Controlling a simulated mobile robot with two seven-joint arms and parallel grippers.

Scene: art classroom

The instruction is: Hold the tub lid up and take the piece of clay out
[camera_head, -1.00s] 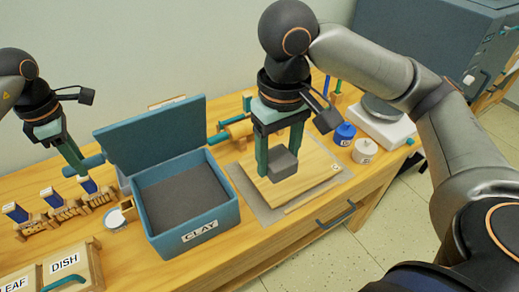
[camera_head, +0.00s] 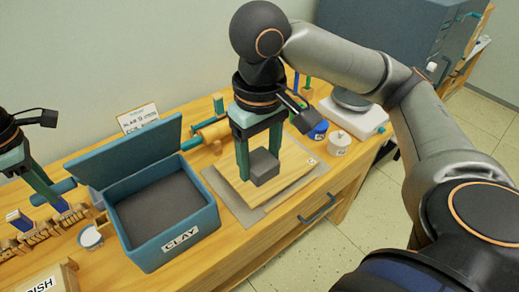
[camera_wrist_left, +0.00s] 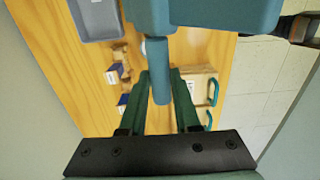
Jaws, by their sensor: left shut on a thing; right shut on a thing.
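The blue-grey tub (camera_head: 150,255), labelled CLAY, stands on the wooden bench. Its lid (camera_head: 130,150) is tilted up at the back. My left gripper (camera_head: 56,199) is shut on the teal lid handle (camera_head: 38,200), left of the tub. The handle also shows between the fingers in the left wrist view (camera_wrist_left: 157,60). My right gripper (camera_head: 258,160) is shut on a dark grey clay block (camera_head: 265,172), right of the tub and outside it. The block is over the wooden board (camera_head: 292,160); whether it touches the board is unclear. The tub's inside looks flat and dark grey.
A grey mat (camera_head: 245,215) lies under the board. A rolling pin (camera_head: 212,132) lies behind it. Blue and white pots (camera_head: 339,145) and a scale (camera_head: 355,118) stand to the right. A small white cup (camera_head: 90,238) and several stamps (camera_head: 40,232) are left of the tub.

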